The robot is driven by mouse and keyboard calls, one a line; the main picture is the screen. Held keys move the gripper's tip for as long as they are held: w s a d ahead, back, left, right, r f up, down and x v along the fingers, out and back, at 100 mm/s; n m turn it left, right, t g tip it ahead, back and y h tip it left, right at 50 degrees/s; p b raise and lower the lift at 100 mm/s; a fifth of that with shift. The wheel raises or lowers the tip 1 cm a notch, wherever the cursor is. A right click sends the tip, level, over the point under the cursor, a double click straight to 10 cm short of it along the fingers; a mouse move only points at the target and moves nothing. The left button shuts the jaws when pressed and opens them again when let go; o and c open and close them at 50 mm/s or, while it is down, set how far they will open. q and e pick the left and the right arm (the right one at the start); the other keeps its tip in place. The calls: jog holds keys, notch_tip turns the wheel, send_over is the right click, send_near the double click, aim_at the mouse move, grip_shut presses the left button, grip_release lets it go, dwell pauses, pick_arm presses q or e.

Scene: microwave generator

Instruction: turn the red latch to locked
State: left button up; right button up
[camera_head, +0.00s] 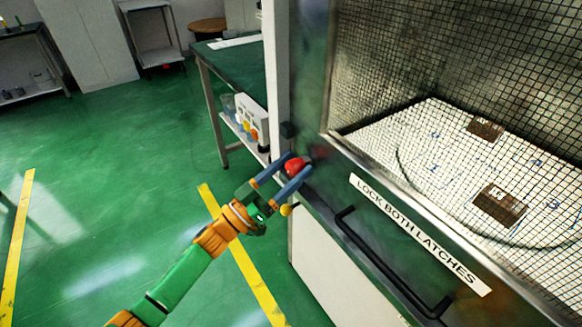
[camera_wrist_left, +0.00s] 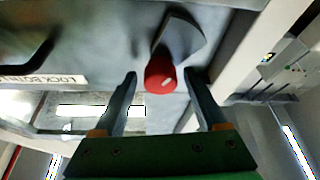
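The red latch (camera_head: 295,167) is a round red knob on the front of the metal cabinet, left of the mesh door. In the left wrist view the left gripper (camera_wrist_left: 160,80) is open, with gaps between each finger and the knob. My right gripper is not in view.
The door carries a label "LOCK BOTH LATCHES" (camera_head: 420,235) and a black handle (camera_head: 385,262). A yellow knob (camera_head: 285,210) sits below the gripper. A green-topped bench (camera_head: 235,62) stands behind left. The green floor at left is open.

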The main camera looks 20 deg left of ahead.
pick_arm(q)
grip_shut()
